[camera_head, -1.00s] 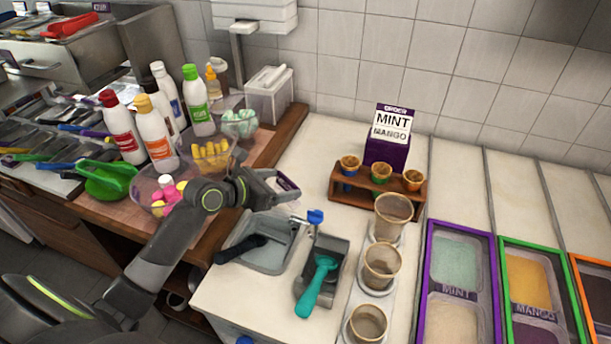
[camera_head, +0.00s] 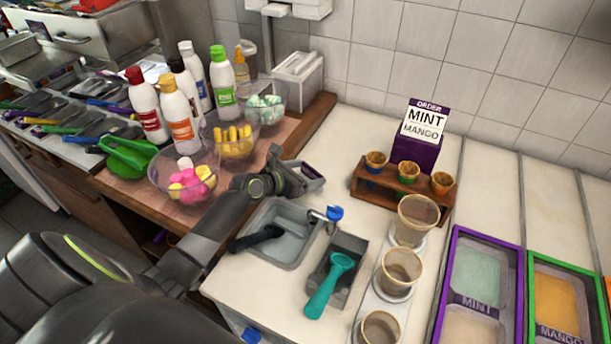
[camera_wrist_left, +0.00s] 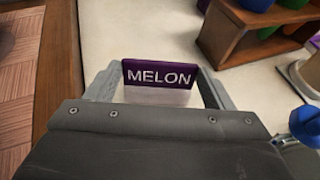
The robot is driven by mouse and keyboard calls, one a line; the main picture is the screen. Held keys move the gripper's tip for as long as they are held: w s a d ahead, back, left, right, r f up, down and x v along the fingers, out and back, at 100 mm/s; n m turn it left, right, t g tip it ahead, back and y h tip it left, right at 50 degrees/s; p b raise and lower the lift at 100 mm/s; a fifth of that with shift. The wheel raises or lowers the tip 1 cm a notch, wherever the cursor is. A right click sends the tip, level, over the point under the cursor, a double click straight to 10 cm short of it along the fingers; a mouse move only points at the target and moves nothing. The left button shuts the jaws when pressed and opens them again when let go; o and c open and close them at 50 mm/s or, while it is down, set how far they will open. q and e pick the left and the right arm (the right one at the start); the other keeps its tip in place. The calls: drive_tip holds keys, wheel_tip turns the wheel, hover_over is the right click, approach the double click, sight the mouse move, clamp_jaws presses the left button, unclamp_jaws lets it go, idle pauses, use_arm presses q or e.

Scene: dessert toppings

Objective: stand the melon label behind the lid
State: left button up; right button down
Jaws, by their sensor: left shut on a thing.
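The melon label (camera_wrist_left: 158,75) is a small dark purple plate with white "MELON" lettering. In the left wrist view it stands between the fingers of my left gripper (camera_wrist_left: 158,88), which is shut on it. In the head view the left gripper (camera_head: 306,172) is over the white counter's left part, behind the small sink and left of the wooden cone rack. There the label (camera_head: 313,170) shows only as a small purple patch at the fingers. I cannot make out the lid in these frames. My right gripper is not in view.
The cone rack (camera_head: 405,190) and purple order box (camera_head: 416,150) stand at the back. A sink (camera_head: 290,246), teal scoop (camera_head: 330,287) and several cups are in front. Bowls and bottles crowd the left board. Topping tubs (camera_head: 478,275) line the right. Bare counter lies behind the gripper.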

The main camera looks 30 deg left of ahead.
use_arm(q)
drive_tip(key=shift+f, duration=0.35)
drive_tip(key=o, duration=1.3)
drive_tip(key=shift+c, duration=0.2)
